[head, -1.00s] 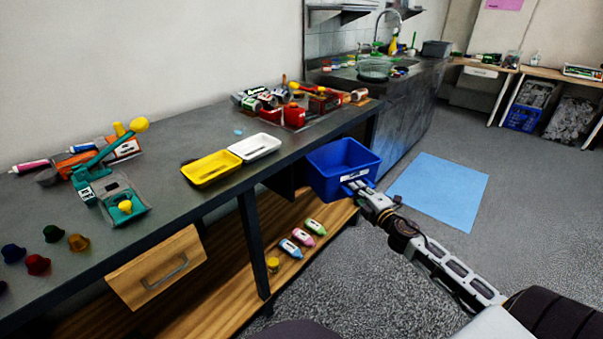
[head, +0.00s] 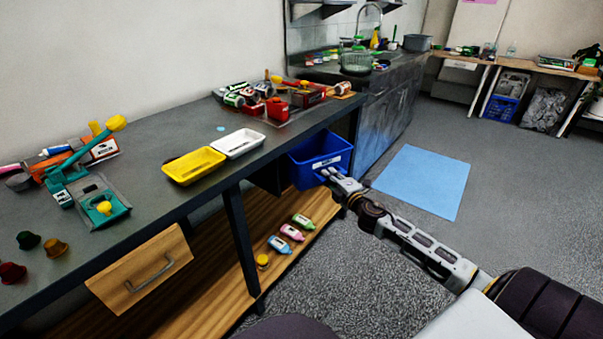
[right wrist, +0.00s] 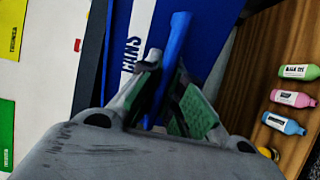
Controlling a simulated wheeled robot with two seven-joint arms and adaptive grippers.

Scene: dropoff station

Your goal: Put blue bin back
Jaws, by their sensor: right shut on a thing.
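The blue bin (head: 308,175) with a white label hangs at the right end of the dark workbench, above the wooden lower shelf. My right gripper (head: 331,176) is shut on the front of the bin, below the label. In the right wrist view the fingers (right wrist: 165,95) pinch a blue strip of the bin, and the label reading "CANS" shows on the blue wall (right wrist: 205,35). My left gripper is not in view.
The dark workbench (head: 150,150) carries a yellow tray (head: 194,166), a white tray (head: 238,143) and tools. Several small bottles (head: 291,232) lie on the wooden shelf (head: 215,263) below. A blue floor mat (head: 425,180) lies on open floor to the right.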

